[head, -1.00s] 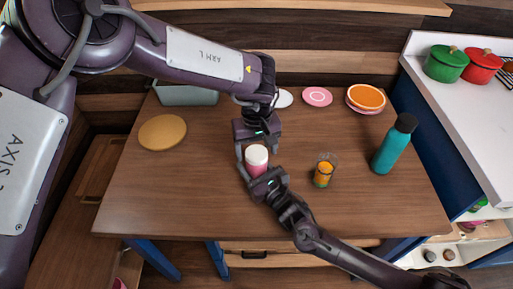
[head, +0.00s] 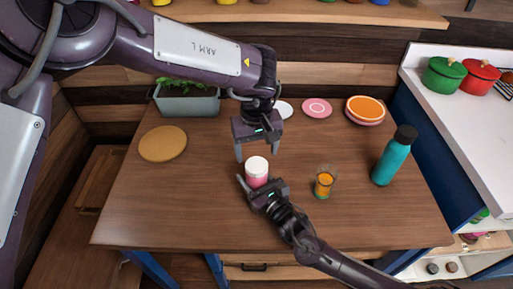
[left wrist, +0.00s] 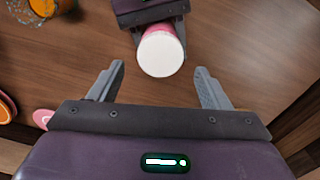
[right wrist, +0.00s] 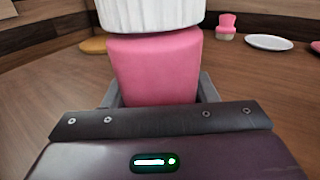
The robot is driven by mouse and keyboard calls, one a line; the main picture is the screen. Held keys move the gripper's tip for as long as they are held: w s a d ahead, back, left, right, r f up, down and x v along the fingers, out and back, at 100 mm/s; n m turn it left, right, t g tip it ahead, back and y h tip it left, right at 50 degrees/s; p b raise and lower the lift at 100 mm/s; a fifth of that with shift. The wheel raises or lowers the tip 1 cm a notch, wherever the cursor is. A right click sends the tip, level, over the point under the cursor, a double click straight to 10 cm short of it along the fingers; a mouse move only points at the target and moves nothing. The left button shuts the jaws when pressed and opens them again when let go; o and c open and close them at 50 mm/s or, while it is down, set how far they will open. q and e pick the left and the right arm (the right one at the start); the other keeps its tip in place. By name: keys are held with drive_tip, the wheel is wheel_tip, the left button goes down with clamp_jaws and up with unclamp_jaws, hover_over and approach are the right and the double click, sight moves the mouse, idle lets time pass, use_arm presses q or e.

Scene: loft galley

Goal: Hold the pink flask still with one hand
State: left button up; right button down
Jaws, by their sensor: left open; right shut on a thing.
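The pink flask (head: 257,177) with a white lid stands upright on the wooden table in the head view. My right gripper (head: 261,187) is shut on its pink body from the near side; the right wrist view shows the body (right wrist: 155,68) between the fingers, below the ribbed white lid (right wrist: 150,14). My left gripper (head: 258,152) is open and empty, just above and behind the flask. In the left wrist view the lid (left wrist: 161,54) lies beyond the spread fingers (left wrist: 163,85), apart from them.
A glass with orange contents (head: 324,183) and a teal bottle (head: 394,157) stand to the right. Plates (head: 317,108) and a planter (head: 187,104) are at the back. A round tan board (head: 163,144) lies left. The table's front left is clear.

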use_arm(q)
drive_tip(key=n, duration=0.3)
drive_tip(key=d+n, duration=0.1)
drive_tip(key=n, duration=0.2)
drive_tip(key=shift+w+r, duration=0.1)
drive_tip(key=n, duration=0.5)
drive_tip(key=shift+d+r+n, duration=0.15)
drive_tip(key=shift+d+n, duration=0.15)
drive_tip(key=n, duration=0.4)
drive_tip(key=shift+w+d+r+n, duration=0.1)
drive_tip(key=shift+d+r+n, duration=0.05)
drive_tip(key=shift+n, duration=0.15)
drive_tip(key=n, duration=0.5)
drive_tip(key=shift+r, duration=0.2)
drive_tip(key=n, duration=0.5)
drive_tip(key=shift+r, duration=0.25)
drive_tip(key=n, duration=0.4)
drive_tip(key=shift+a+r+n, duration=0.2)
drive_tip(key=shift+r+n, duration=0.05)
drive_tip(key=shift+n, duration=0.15)
drive_tip(key=n, duration=0.5)
drive_tip(key=shift+a+r, duration=0.2)
drive_tip(key=shift+a, duration=0.1)
drive_tip(key=n, duration=0.4)
drive_tip(key=a+n, duration=0.1)
drive_tip(key=n, duration=0.1)
drive_tip(key=shift+s+r, duration=0.2)
drive_tip(key=shift+r, duration=0.15)
